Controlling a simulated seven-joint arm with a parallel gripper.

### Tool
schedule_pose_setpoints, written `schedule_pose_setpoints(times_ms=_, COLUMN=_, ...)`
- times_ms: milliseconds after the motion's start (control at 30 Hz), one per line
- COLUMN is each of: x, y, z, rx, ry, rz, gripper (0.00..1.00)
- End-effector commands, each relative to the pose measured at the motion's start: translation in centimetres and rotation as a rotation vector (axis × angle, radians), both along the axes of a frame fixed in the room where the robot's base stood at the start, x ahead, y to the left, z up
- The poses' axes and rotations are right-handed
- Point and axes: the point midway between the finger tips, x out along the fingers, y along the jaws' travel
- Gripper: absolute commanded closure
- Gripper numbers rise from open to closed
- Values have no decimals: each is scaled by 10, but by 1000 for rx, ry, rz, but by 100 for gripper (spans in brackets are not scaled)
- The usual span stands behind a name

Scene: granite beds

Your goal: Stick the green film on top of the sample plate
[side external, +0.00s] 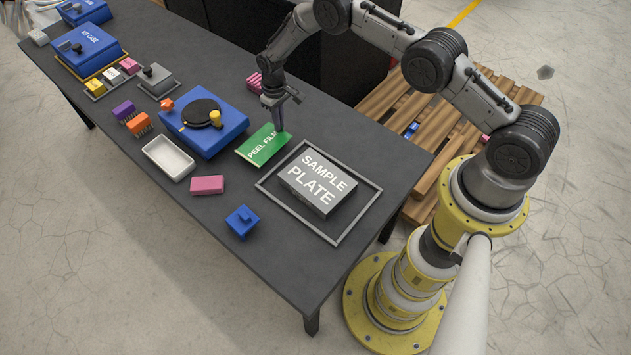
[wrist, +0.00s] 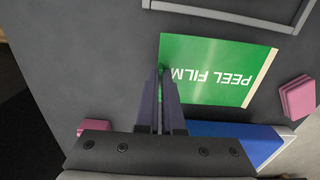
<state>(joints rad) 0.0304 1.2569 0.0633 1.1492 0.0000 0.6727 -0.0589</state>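The green film (side external: 263,147), marked PEEL FILM, lies at or just above the dark table. In the wrist view the film (wrist: 215,72) has a pale strip along its right edge. The sample plate (side external: 318,180) is a grey block with white lettering, inside a thin grey frame, to the right of the film; its top looks bare. My gripper (side external: 279,126) points down at the film's far end. In the wrist view its fingers (wrist: 160,72) are close together and overlap the film's left end. I cannot tell whether they hold it.
A blue block with a black disc (side external: 203,118) stands left of the film. A white tray (side external: 168,157), a pink block (side external: 207,184) and a blue knobbed piece (side external: 242,221) lie nearer the front. Pink blocks (side external: 254,82) sit behind. The grey frame (side external: 335,240) rims the plate area.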

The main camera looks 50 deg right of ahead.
Motion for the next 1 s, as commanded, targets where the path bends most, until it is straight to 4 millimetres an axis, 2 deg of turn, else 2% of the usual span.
schedule_pose_setpoints(times_ms=700, x=0, y=-2, z=8, rx=0, ry=-1, rz=0, gripper=100)
schedule_pose_setpoints(times_ms=1000, x=0, y=-2, z=28, rx=0, ry=-1, rz=0, gripper=100)
